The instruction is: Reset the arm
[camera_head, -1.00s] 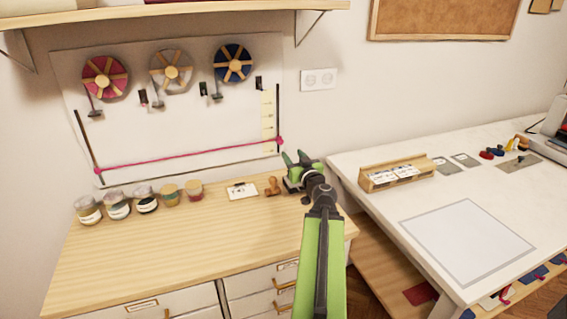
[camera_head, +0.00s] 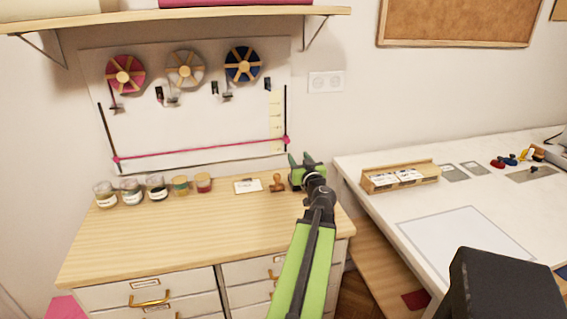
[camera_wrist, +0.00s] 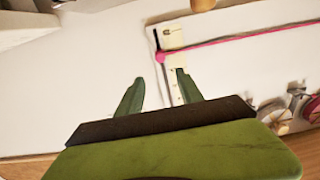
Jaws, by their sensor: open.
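My green arm reaches forward in the head view, and my gripper (camera_head: 300,160) is over the right end of the wooden cabinet top (camera_head: 150,235). Its two green fingers point toward the wall. In the wrist view my gripper (camera_wrist: 155,85) shows its two fingers spread apart with nothing between them. The white wall board with the pink ribbon (camera_wrist: 225,38) lies beyond the fingers in that view.
A wooden stamp (camera_head: 277,183) and a white card (camera_head: 247,186) lie just left of my gripper. Several jars (camera_head: 156,188) stand further left. A white table (camera_head: 380,205) with a wooden card holder (camera_head: 400,177) is to the right. The front of the cabinet top is clear.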

